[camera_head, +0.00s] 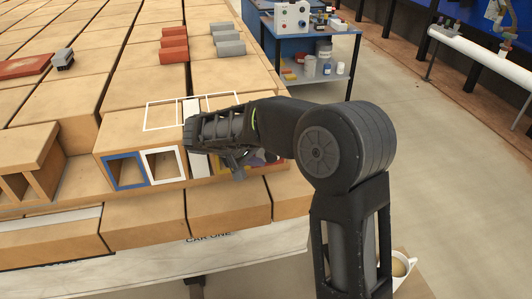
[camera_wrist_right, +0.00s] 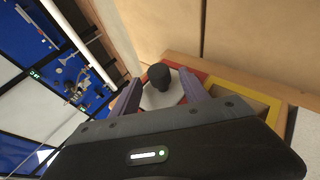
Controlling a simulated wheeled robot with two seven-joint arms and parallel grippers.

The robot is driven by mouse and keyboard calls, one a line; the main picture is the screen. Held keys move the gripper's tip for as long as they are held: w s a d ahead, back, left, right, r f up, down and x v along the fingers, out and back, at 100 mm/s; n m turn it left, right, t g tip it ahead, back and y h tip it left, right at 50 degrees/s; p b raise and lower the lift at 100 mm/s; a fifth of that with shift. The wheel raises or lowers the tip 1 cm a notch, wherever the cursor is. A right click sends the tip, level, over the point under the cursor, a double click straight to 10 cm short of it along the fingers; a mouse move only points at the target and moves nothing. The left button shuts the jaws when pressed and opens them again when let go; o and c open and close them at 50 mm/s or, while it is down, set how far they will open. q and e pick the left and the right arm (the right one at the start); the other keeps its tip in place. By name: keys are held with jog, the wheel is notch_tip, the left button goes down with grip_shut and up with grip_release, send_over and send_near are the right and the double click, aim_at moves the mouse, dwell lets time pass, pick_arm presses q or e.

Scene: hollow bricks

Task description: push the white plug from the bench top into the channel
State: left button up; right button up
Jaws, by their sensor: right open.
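In the wrist view a white plug (camera_wrist_right: 163,97) with a round black knob (camera_wrist_right: 159,76) sits between the fingers of my right gripper (camera_wrist_right: 163,98). The fingers stand apart on either side of the plug, and I see no clear grip on it. A red-rimmed channel mouth (camera_wrist_right: 194,73) lies at the plug, and a yellow-rimmed one (camera_wrist_right: 246,95) is beside it. How deep the plug sits cannot be told. In the head view my right gripper (camera_head: 240,160) is at the front of the hollow brick (camera_head: 125,143), covering much of its right part. My left gripper is not in view.
Blue-rimmed (camera_head: 125,171) and white-rimmed (camera_head: 165,164) openings are at the brick's left front. Red blocks (camera_head: 174,43) and grey blocks (camera_head: 230,48) stand farther back. A cup (camera_head: 402,265) is at lower right. A blue-topped cart (camera_head: 340,27) stands behind, with open floor to the right.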

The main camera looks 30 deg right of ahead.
jog(key=p+v, duration=0.1)
jog(key=v, duration=0.6)
jog(key=shift+a+r, duration=0.25)
jog(key=shift+a, duration=0.05)
jog(key=shift+s, duration=0.1)
dwell(0.6)
